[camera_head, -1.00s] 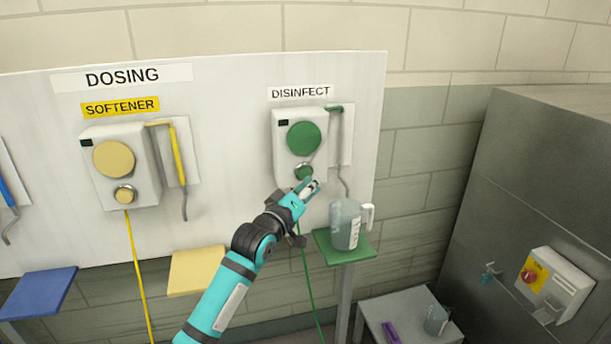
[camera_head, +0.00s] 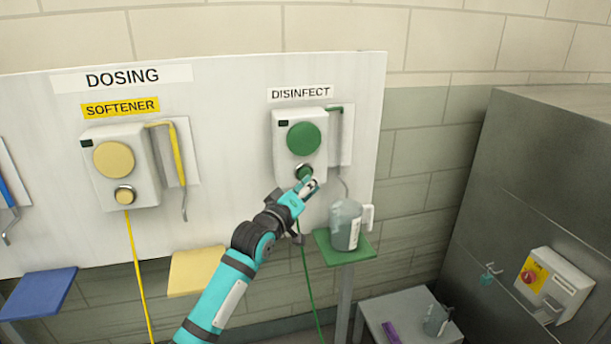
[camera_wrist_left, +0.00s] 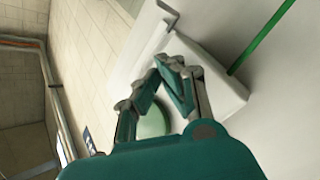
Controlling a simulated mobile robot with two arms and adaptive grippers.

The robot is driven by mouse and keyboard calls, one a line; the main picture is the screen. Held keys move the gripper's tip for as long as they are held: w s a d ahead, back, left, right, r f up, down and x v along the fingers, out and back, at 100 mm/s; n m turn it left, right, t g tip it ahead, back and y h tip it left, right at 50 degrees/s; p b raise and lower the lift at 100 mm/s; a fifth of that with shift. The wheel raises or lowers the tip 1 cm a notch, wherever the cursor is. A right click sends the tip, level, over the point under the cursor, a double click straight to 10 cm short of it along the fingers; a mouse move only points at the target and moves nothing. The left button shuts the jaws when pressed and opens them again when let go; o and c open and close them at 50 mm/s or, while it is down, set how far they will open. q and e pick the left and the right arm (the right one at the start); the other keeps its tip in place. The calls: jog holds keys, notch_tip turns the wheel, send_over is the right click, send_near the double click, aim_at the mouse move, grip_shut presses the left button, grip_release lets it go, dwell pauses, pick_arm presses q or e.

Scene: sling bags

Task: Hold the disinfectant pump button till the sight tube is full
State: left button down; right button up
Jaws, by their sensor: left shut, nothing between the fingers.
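The disinfectant pump (camera_head: 284,150) hangs on the white board under the DISINFECT label. It has a large green disc and, below, a small green pump button (camera_head: 304,172) in a metal ring. My left gripper (camera_head: 308,184) is shut and empty, its tips at the button's lower edge; I cannot tell whether they press it. In the left wrist view the shut fingers (camera_wrist_left: 165,65) are in front of the pump housing and hide the button. The sight tube (camera_head: 340,135) beside the pump is green at the top and greyish below; its fill level is too small to read.
A clear jug (camera_head: 346,228) stands on a green shelf (camera_head: 332,252) under the outlet, right of my gripper. The yellow softener pump (camera_head: 103,180) is to the left. A low table (camera_head: 375,325) holds another jug. A metal cabinet (camera_head: 540,190) stands at the right.

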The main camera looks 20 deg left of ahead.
pick_arm(q)
jog(key=shift+w+a, duration=0.3)
jog(key=shift+w, duration=0.15)
dwell(2.5)
dwell(1.3)
jog(key=shift+s+d+p, duration=0.5)
jog(key=shift+s+p, duration=0.1)
jog(key=shift+s, duration=0.2)
jog(key=s+d+p, duration=0.1)
jog(key=s, duration=0.1)
jog(key=s+d+p, duration=0.1)
jog(key=s+p, duration=0.1)
jog(key=shift+d, duration=0.4)
